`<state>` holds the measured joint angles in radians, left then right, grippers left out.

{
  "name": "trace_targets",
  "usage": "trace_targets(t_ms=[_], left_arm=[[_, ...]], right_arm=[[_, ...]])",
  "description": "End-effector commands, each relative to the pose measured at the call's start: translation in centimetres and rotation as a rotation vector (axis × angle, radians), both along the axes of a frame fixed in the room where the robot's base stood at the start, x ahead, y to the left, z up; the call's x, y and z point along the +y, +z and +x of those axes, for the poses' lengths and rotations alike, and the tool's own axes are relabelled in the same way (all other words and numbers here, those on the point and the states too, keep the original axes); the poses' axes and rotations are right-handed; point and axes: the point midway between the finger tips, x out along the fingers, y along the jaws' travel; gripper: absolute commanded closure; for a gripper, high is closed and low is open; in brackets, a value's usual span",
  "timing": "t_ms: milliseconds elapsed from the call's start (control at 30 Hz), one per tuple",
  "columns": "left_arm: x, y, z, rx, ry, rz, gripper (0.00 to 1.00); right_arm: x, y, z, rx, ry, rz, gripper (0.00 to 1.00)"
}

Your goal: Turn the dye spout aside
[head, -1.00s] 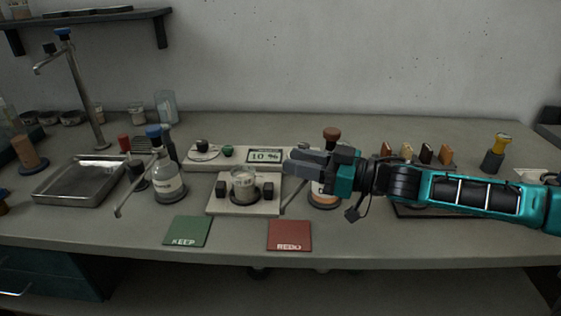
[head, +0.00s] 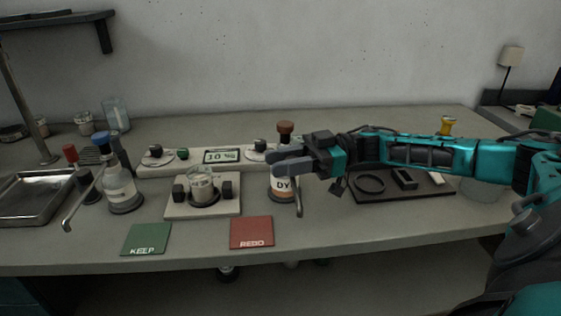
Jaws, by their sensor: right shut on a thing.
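The dye bottle (head: 282,195) has a brown knob on top and an orange and white label reading "DY". It stands on the bench right of the beaker (head: 201,188). Its thin metal spout (head: 299,202) hangs down in front of the bottle, its tip toward the bench's front edge and clear of the beaker. My right gripper (head: 284,163) reaches in from the right across the bottle's neck and is shut on the spout; its fingers hide the upper part of the spout. My left gripper is out of view.
The beaker sits on a pale stand between two black blocks. A controller (head: 222,156) reads 10 %. Green KEEP (head: 146,239) and red REDO (head: 251,232) mats lie in front. Another spouted bottle (head: 121,190) is left, a dark tray (head: 425,190) right.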

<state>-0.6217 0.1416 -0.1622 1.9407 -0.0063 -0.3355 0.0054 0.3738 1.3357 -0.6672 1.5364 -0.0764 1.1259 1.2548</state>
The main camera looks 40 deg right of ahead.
Motion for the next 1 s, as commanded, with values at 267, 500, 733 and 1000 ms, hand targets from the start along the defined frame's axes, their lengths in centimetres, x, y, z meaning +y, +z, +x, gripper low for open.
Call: trace_targets(t_ms=[267, 500, 733, 1000], left_arm=[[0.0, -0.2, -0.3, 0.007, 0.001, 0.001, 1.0], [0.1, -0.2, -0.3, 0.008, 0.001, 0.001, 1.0], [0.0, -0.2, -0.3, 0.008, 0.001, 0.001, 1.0], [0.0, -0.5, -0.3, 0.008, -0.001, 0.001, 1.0]], right_arm=[[0.0, -0.1, -0.1, 0.002, 0.006, 0.0, 1.0], [0.0, -0.1, -0.1, 0.002, 0.005, -0.002, 0.53], [0.0, 0.0, -0.1, 0.0, 0.003, -0.001, 0.45], [-1.7, -0.2, -0.6, 0.002, 0.0, -0.006, 0.45]])
